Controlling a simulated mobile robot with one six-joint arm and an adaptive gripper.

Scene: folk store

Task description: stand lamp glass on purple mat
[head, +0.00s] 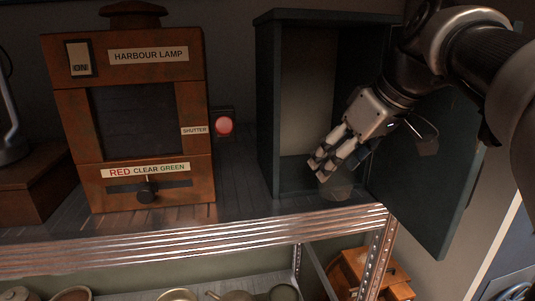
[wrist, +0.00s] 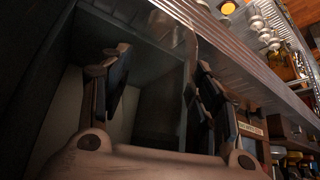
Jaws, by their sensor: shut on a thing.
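My gripper (head: 323,168) is at the mouth of an open dark cabinet, pointing down and to the left. It is shut on a faint see-through piece, the lamp glass (head: 338,189), which shows just below the fingertips near the cabinet floor. Whether the glass touches the floor is unclear. In the wrist view my gripper (wrist: 157,88) has its fingers apart, with the glass between them hard to make out. I see no purple mat in either view.
The dark cabinet (head: 264,110) has its door (head: 432,185) swung open on the right, close to my arm. A wooden harbour lamp box (head: 193,100) and a red button (head: 224,125) stand to the left. A metal shelf edge (head: 200,238) runs in front.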

